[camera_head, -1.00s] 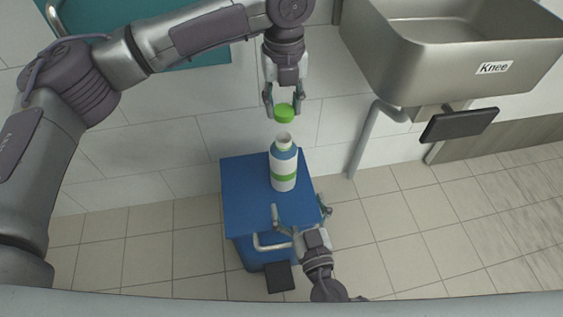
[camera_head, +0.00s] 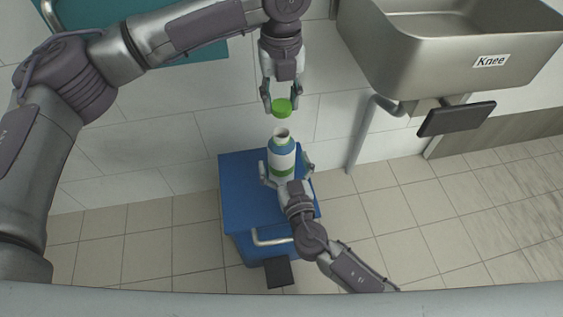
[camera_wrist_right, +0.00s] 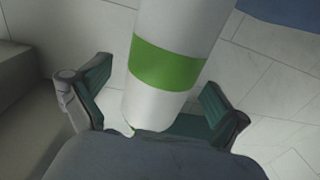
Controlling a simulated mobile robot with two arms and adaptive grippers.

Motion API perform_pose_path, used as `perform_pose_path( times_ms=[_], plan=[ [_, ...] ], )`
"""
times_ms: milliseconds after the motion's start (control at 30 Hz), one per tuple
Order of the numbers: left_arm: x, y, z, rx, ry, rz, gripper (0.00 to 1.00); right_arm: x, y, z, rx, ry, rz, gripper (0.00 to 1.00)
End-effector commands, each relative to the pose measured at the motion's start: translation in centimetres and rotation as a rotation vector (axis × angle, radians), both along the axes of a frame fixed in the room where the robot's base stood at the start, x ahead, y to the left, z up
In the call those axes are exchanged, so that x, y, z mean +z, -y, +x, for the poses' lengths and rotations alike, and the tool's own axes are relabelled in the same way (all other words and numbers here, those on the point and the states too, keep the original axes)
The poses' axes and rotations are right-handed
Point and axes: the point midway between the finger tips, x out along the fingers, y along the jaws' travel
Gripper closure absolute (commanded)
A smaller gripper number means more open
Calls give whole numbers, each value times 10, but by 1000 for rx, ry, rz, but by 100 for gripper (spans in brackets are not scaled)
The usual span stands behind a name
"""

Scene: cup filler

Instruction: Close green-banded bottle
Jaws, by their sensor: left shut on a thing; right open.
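My right gripper (camera_head: 286,171) is open, with one finger on each side of the bottle's lower part. In the right wrist view my right gripper's (camera_wrist_right: 160,105) fingers show gaps to the bottle.
The blue cabinet (camera_head: 239,198) has a bare top left of the bottle and a light handle (camera_head: 270,238) in front. A metal sink (camera_head: 450,50) labelled "Knee" is at upper right, with a dark knee pad (camera_head: 457,119) below it. A tiled wall is behind.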

Motion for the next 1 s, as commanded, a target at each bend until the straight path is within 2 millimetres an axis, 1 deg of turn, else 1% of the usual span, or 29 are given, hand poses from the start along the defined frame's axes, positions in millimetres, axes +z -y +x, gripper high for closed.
perform_pose_path(
  times_ms=[33, 100, 200, 467, 500, 567, 600, 767, 1000],
  plan=[
    [0, 0, 0, 0, 0, 0, 69, 1, -2, 5, 0, 1, 1, 1],
    [0, 0, 0, 0, 0, 0, 69, 0, -3, 10, 0, 0, 1, 1],
    [0, 0, 0, 0, 0, 0, 69, 0, -4, 13, 1, 0, 1, 1],
    [0, 0, 0, 0, 0, 0, 69, 0, -4, 14, 1, 0, 1, 1],
    [0, 0, 0, 0, 0, 0, 69, 0, -4, 14, 1, 0, 1, 4],
    [0, 0, 0, 0, 0, 0, 69, 0, -4, 13, 0, 0, 1, 14],
    [0, 0, 0, 0, 0, 0, 69, 0, -4, 13, 0, 0, 1, 21],
    [0, 0, 0, 0, 0, 0, 69, 0, -4, 13, 0, 0, 1, 48],
    [0, 0, 0, 0, 0, 0, 69, 0, -4, 13, 0, 0, 1, 88]
  ],
)
